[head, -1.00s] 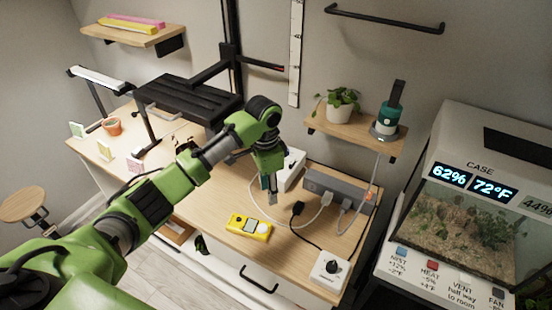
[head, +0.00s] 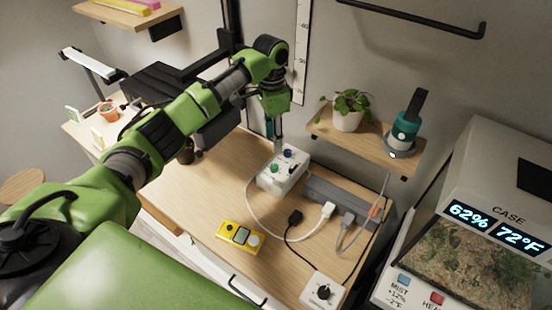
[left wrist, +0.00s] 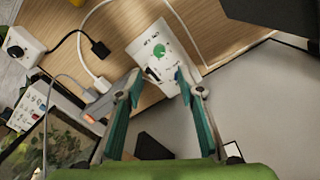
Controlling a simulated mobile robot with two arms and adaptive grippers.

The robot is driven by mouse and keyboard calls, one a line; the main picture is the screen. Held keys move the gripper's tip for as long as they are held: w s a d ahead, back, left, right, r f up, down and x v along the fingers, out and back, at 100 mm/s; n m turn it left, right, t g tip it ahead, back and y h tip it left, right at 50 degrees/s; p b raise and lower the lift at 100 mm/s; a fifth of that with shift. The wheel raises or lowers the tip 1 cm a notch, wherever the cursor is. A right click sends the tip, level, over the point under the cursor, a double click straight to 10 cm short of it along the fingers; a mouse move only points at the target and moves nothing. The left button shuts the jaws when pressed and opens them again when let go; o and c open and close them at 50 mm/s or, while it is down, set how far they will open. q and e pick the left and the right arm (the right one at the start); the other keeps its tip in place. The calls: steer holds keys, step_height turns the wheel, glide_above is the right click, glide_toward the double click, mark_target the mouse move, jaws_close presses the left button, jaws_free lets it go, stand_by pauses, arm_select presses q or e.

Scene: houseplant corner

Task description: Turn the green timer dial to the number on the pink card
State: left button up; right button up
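A white timer box (head: 272,186) stands on the wooden desk, with a green dial (head: 274,169) and a blue knob (head: 288,154) on top. The left wrist view shows the box's green dial (left wrist: 159,50) and small, unreadable markings. My left gripper (head: 279,146) points down at the back of the box, close above it. In the left wrist view its fingers (left wrist: 158,78) are apart with nothing held between them, and the green dial lies beyond the tips. No pink card can be made out now. My right gripper is not in view.
A yellow device (head: 240,236), a grey power strip (head: 340,199) with plugs and cables, and a white box with a black knob (head: 323,292) are on the desk. A shelf (head: 362,150) holds a plant. A glass case (head: 465,265) stands right.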

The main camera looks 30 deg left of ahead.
arm_select(q)
steer(key=p, duration=0.1)
glide_above(274, 166)
step_height(274, 166, down, 6)
steer(key=shift+a+r, duration=0.1)
steer(key=shift+r, duration=0.1)
step_height(274, 166, down, 4)
steer(key=shift+w+f+p, duration=0.1)
steer(key=shift+p, duration=0.35)
steer(key=shift+f, duration=0.65)
jaws_close()
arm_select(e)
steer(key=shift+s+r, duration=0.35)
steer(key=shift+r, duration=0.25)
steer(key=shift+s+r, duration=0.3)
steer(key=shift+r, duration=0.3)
